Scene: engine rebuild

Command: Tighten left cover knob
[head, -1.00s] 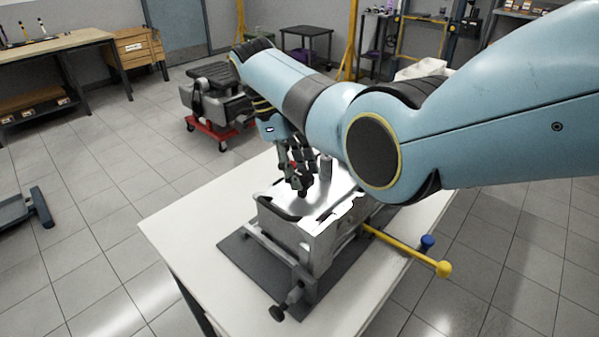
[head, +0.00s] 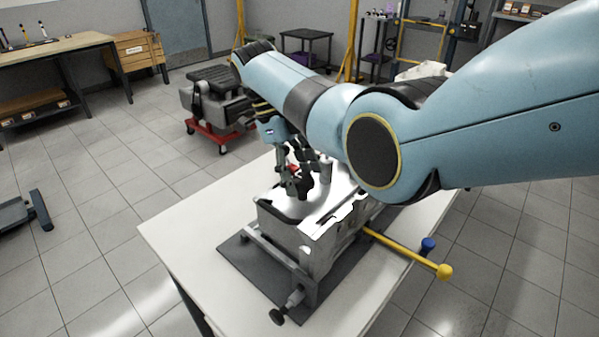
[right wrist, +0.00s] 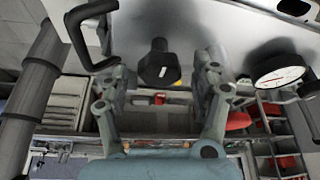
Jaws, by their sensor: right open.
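A black cover knob (right wrist: 158,63) stands between the fingers of my right gripper (right wrist: 160,75) in the right wrist view, with visible gaps on both sides. In the head view the right gripper (head: 304,182) is low over the bright top cover (head: 335,196) of the metal engine unit (head: 318,248), its fingers spread around the dark knob (head: 305,189). The gripper is open and holds nothing. My right arm hides part of the cover's far side. My left gripper is not in view.
In the right wrist view, a round dial gauge (right wrist: 278,76) sits right of the fingers and a black handle (right wrist: 80,35) left.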

